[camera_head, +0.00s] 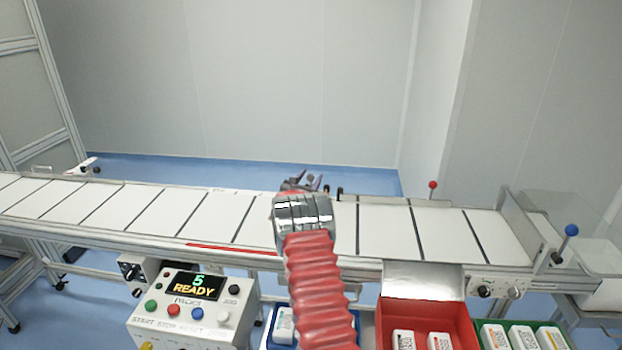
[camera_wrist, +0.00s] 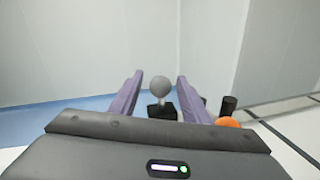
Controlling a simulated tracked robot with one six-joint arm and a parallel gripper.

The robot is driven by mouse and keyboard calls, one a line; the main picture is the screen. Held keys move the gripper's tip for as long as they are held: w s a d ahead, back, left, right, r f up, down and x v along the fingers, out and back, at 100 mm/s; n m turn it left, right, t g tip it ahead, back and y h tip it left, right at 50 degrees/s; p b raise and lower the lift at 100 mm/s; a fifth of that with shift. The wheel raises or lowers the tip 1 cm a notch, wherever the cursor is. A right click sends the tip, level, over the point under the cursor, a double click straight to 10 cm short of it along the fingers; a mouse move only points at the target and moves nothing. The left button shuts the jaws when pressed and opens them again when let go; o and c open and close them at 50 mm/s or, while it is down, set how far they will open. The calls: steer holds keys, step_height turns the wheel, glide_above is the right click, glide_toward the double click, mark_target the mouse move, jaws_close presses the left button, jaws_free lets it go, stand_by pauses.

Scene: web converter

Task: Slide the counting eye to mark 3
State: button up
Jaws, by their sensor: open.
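A grey ball knob (camera_wrist: 159,87) on a black block (camera_wrist: 162,111) shows in the wrist view; it looks like the counting eye's handle, though I see no label. My gripper (camera_wrist: 160,80) has its two purple fingers spread, one on each side of the knob in the picture, with clear gaps. I cannot tell whether the knob is fully between the fingertips in depth. In the head view my gripper (camera_head: 309,182) is over the far edge of the conveyor, and my wrist hides most of that spot. Mark 3 is not readable in either view.
A black post (camera_wrist: 229,104) and an orange round part (camera_wrist: 228,122) stand just right of the fingers. The conveyor (camera_head: 388,231) carries white panels. A control box (camera_head: 188,311) reads "5 READY". A red bin (camera_head: 430,312) and a green bin (camera_head: 567,331) stand in front.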

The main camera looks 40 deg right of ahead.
steer(key=shift+c, duration=0.3)
jaws_close()
stand_by(0.3)
